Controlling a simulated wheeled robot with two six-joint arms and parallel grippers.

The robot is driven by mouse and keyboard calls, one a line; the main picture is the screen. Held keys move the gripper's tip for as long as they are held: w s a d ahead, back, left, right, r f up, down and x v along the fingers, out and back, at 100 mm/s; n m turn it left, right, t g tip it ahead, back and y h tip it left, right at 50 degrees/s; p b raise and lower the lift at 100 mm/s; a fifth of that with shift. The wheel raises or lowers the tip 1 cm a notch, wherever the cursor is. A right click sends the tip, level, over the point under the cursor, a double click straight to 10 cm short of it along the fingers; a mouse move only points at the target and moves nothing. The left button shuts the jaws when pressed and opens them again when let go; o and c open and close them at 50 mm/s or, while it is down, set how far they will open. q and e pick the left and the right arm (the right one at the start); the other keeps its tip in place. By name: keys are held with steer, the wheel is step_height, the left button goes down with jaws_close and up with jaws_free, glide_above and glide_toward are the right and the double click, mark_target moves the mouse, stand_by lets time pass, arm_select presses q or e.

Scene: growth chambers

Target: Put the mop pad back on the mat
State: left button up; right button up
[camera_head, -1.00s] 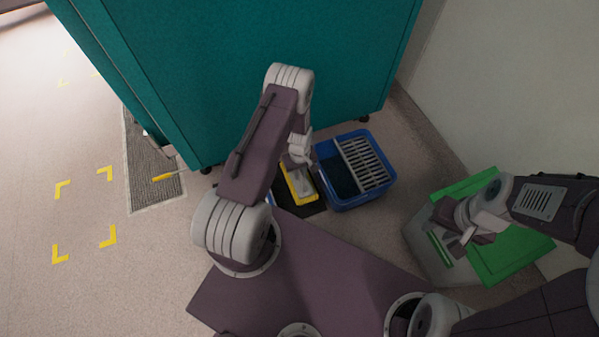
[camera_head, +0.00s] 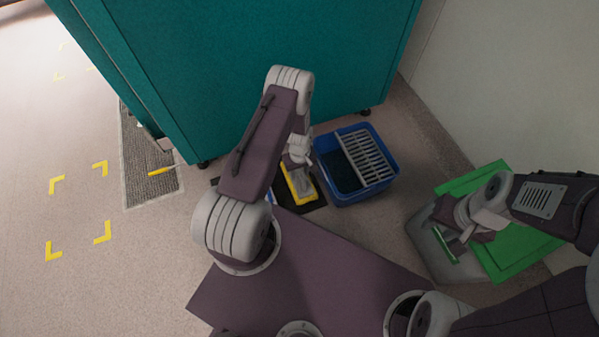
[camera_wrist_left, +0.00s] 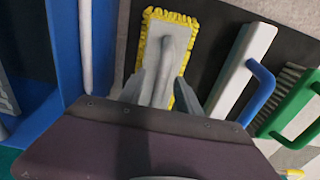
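The mop pad (camera_head: 298,184), grey with a yellow fringe, lies over the dark mat (camera_head: 314,207) beside the blue basket. In the left wrist view the pad (camera_wrist_left: 180,20) has a grey handle (camera_wrist_left: 166,62) on top. My left gripper (camera_wrist_left: 160,92) is right at the pad, with its fingers spread on either side of the handle. The pad's lower part is hidden by the gripper. My right gripper (camera_head: 462,236) is over the grey bin at right, near a green bar; its fingers are unclear.
A blue basket (camera_head: 345,200) with a grey grille stands right of the pad. A white tool with a blue handle (camera_wrist_left: 260,88) and a green-handled brush (camera_wrist_left: 298,105) lie on the mat. A teal cabinet (camera_head: 250,60) stands behind. The grey bin (camera_head: 425,240) has a green lid (camera_head: 510,250).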

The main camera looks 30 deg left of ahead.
arm_select(q)
step_height(320, 180, up, 9)
steer(key=p, duration=0.7)
steer(key=shift+r, duration=0.2)
steer(key=shift+f, duration=0.15)
